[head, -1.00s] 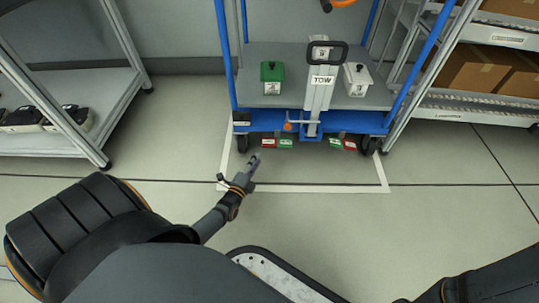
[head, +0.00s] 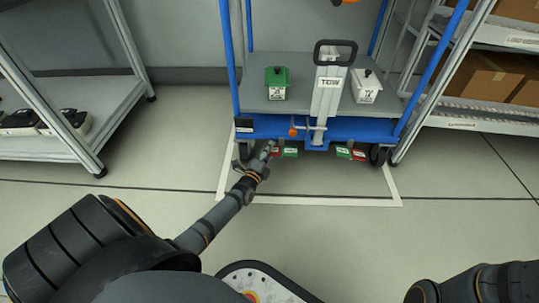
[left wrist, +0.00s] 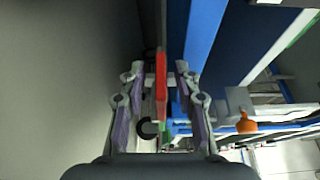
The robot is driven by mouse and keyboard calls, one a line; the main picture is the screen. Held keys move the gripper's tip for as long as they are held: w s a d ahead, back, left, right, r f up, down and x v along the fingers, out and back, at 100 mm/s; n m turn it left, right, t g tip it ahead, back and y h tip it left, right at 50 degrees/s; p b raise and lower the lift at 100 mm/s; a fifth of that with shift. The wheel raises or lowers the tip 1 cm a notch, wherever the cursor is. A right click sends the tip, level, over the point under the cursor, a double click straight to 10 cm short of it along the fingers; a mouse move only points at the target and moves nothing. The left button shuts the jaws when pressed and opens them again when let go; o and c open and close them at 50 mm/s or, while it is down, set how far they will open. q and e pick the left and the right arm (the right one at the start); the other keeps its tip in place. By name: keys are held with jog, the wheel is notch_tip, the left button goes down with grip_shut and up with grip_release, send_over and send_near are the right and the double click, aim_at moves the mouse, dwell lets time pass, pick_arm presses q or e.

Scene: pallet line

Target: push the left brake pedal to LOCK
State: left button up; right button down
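The blue cart (head: 350,128) has two pairs of small red and green pedal pads under its front edge. In the left pair, the red pad (head: 276,151) is partly covered by my left gripper (head: 269,149), and the green pad (head: 290,152) is just right of it. In the left wrist view, the red pad (left wrist: 161,85) stands between the spread fingers of my left gripper (left wrist: 160,70), with gaps on both sides. My right gripper is out of view.
The cart carries a green-topped box (head: 277,84), a white box (head: 366,86) and a TOW handle post (head: 327,95). Shelves stand at left (head: 80,115) and right (head: 470,115). White tape (head: 310,200) marks the floor; the floor in front is clear.

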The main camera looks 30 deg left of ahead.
pick_arm(q)
grip_shut()
jog(key=shift+f+n+t, duration=0.3)
jog(key=shift+f+n, duration=0.1)
jog(key=shift+n, duration=0.4)
jog(key=shift+f+n+t+y, duration=0.2)
jog(key=shift+n+t+y, duration=0.1)
jog(key=shift+n, duration=0.5)
grip_release()
